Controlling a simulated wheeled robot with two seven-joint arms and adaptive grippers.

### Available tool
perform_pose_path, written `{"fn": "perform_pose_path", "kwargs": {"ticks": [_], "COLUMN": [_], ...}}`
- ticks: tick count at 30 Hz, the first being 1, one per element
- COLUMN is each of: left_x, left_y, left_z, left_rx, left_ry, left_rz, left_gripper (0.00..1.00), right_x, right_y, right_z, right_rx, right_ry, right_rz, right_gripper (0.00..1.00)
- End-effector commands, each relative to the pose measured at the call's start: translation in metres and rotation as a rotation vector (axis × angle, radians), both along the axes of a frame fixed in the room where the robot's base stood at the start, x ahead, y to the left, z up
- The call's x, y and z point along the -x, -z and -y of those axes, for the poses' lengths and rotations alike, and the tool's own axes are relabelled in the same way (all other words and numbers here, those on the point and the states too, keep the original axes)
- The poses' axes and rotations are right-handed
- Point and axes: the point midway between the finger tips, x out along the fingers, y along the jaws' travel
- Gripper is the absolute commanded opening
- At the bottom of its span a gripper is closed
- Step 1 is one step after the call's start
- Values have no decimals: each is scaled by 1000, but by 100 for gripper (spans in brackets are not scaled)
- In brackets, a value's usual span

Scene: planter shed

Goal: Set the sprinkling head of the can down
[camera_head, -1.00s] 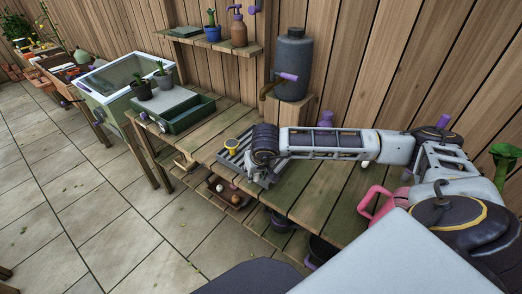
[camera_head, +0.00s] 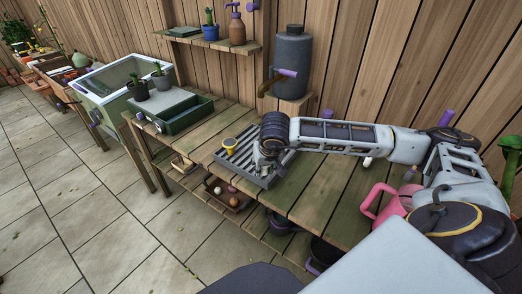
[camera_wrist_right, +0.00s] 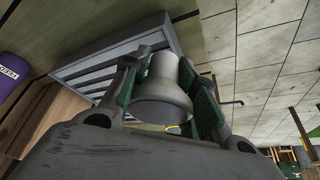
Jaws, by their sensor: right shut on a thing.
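My right gripper (camera_head: 264,165) is over the right part of a grey slatted tray (camera_head: 268,183) on the wooden bench. In the right wrist view its fingers (camera_wrist_right: 165,90) are shut on a grey, bell-shaped piece, the sprinkling head (camera_wrist_right: 162,98), with its wide end toward the camera. The tray (camera_wrist_right: 75,73) shows behind it. In the head view the arm and gripper mostly hide the head; whether it touches the tray I cannot tell. The pink watering can (camera_head: 371,208) stands on the bench to the right, partly hidden by my arm. My left gripper is not in view.
A green open box (camera_head: 185,117) is farther left on the bench. A grey tank (camera_head: 291,62) with a tap stands behind. Bare bench boards lie right of the tray (camera_head: 310,195).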

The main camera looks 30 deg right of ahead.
Motion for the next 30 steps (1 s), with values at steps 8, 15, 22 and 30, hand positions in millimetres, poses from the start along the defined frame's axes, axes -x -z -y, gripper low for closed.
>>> {"fn": "perform_pose_path", "kwargs": {"ticks": [8,15,22,30], "left_x": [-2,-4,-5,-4], "left_y": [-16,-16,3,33], "left_z": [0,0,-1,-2], "left_rx": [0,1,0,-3], "left_ry": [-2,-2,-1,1], "left_rz": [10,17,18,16], "left_gripper": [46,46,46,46], "right_x": [2,4,6,8], "right_y": [-1,-4,-6,-7], "right_z": [7,14,18,20], "right_rx": [1,5,6,8], "right_ry": [22,42,55,63], "right_rz": [2,4,6,6], "right_gripper": [0,0,0,0]}}
